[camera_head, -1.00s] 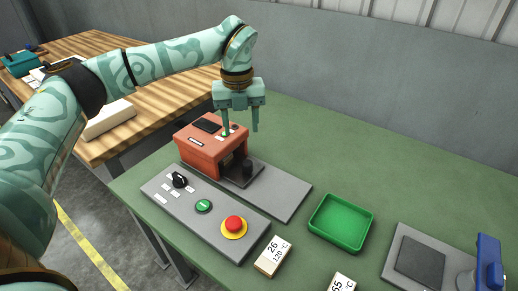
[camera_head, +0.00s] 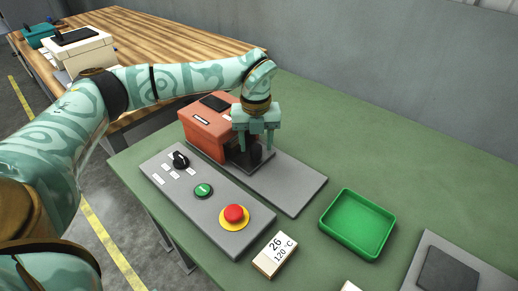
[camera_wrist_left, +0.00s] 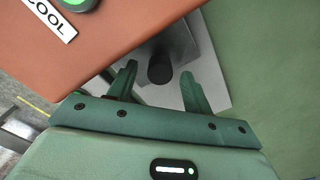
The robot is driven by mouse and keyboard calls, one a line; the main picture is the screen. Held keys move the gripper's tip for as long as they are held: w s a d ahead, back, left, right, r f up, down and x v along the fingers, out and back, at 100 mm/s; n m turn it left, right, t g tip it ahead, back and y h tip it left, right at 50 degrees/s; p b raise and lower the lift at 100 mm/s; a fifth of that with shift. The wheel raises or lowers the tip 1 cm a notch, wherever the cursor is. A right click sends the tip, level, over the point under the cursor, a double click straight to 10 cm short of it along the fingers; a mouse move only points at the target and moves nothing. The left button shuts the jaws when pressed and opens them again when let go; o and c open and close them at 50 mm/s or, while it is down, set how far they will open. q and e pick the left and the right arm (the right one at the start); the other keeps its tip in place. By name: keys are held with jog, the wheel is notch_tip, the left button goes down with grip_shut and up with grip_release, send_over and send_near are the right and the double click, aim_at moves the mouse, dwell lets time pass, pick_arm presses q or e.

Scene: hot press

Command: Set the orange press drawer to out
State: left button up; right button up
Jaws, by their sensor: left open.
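The orange press (camera_head: 205,130) stands on a grey base plate (camera_head: 298,186) on the green table. Its drawer is a dark grey plate (camera_wrist_left: 192,42) at the open front of the press, with an upright black knob (camera_wrist_left: 160,70). How far the drawer is out is hard to tell. My left gripper (camera_head: 256,150) is open, pointing down at the press front. In the left wrist view its two fingers (camera_wrist_left: 158,88) stand on either side of the knob, with gaps. In the head view the gripper partly hides the knob. My right gripper is not in view.
A control panel (camera_head: 212,212) with a black dial, green button and red button lies in front of the press. A green tray (camera_head: 357,224) and a block marked 26 (camera_head: 275,255) are to the right. The base plate beyond the drawer is clear.

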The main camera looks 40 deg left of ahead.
pick_arm(q)
jog(key=shift+f, duration=0.7)
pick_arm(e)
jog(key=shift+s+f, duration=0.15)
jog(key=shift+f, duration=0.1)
